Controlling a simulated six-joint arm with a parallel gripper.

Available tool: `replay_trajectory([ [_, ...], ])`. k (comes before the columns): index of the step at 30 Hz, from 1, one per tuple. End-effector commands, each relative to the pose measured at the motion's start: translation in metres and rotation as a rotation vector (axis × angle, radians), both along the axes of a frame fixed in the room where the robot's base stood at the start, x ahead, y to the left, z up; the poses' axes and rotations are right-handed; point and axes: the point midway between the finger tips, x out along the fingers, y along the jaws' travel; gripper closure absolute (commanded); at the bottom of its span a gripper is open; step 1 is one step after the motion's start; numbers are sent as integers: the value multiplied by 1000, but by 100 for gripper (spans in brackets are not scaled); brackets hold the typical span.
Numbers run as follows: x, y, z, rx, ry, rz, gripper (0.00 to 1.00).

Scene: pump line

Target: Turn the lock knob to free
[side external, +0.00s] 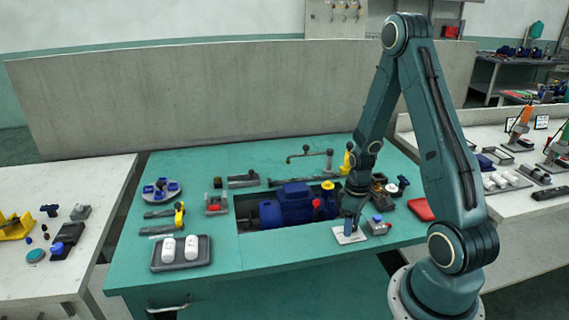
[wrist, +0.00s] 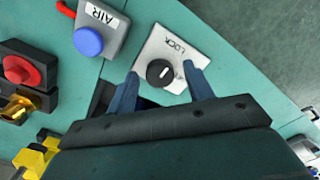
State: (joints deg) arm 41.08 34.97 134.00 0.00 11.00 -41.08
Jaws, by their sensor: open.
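The lock knob (wrist: 160,72) is a round black knob with a white pointer line. It sits on a light plate (wrist: 190,39) marked LOCK. In the wrist view the two blue fingers of my gripper (wrist: 160,84) are apart, one on each side of the knob. I cannot tell whether either finger touches it. In the side view my gripper (side external: 350,226) points down over the light plate (side external: 348,239) near the front edge of the teal bench, and the knob is hidden there.
A grey box marked AIR with a blue button (wrist: 88,41) stands beside the plate. A block with a red knob (wrist: 20,69) is farther left. A blue pump (side external: 290,203) sits in the bench recess. A red item (side external: 420,209) lies to the right. The bench front is partly clear.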

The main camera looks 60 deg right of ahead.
Motion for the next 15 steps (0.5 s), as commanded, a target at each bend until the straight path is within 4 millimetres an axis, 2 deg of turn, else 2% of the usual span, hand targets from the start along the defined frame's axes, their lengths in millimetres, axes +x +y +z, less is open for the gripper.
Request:
replay_trajectory([
  [1, 0, 0, 0, 0, 0, 0, 54],
  [7, 0, 0, 0, 0, 0, 0, 92],
  [15, 0, 0, 0, 1, 0, -13, 92],
])
